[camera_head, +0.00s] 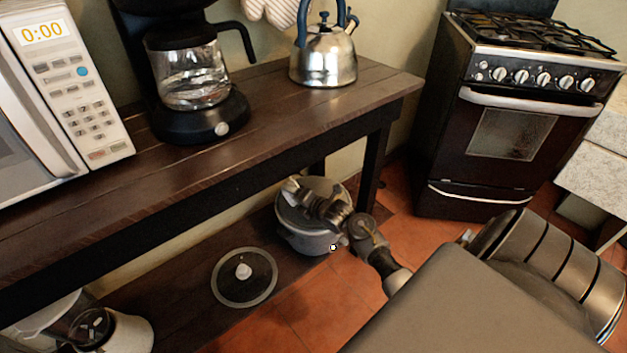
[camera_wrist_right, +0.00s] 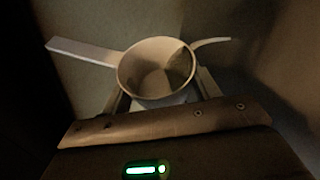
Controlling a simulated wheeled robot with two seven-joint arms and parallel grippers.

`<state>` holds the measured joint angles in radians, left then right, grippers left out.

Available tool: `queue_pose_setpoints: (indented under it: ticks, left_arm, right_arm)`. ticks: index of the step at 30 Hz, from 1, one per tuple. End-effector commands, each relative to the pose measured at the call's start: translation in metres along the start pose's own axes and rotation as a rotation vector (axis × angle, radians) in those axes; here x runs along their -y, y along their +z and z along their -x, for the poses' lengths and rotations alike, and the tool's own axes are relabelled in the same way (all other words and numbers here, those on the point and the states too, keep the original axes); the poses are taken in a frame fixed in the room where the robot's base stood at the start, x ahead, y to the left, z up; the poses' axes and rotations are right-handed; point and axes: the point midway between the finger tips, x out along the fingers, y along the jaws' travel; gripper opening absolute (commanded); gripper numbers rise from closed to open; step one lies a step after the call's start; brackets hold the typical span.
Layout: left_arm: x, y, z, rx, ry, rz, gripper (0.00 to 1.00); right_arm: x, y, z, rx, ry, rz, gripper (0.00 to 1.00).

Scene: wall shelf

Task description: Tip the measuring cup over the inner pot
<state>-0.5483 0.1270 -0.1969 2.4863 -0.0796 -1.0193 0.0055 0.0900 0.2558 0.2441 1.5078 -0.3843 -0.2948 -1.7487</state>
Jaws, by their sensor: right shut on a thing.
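The inner pot (camera_head: 303,243) is a grey round vessel on the lower shelf, below the right end of the counter. My right gripper (camera_head: 298,190) is over the pot's opening and hides part of it. In the right wrist view my right gripper (camera_wrist_right: 162,92) is shut on the measuring cup (camera_wrist_right: 150,58), a small pale cup with a straight handle pointing left. The cup's open mouth faces the wrist camera; dark shading lies inside, and I cannot tell whether it holds anything. In the head view the cup is mostly hidden by the gripper. My left gripper is not in view.
A glass lid (camera_head: 258,290) lies on the lower shelf left of the pot. A blender (camera_head: 122,332) is at the bottom left. Above, the wooden counter (camera_head: 270,115) holds a microwave (camera_head: 75,95), a coffee maker (camera_head: 190,80) and a kettle (camera_head: 325,60). A stove (camera_head: 510,130) stands at right.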

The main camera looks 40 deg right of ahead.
Motion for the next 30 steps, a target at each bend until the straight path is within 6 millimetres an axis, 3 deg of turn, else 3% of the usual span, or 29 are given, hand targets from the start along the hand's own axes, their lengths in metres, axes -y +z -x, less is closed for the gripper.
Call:
queue_pose_setpoints:
  ticks: [30]
  left_arm:
    - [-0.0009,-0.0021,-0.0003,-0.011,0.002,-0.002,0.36]
  right_arm:
    - [-0.0024,0.004,0.0022,-0.013,0.044,-0.103,0.36]
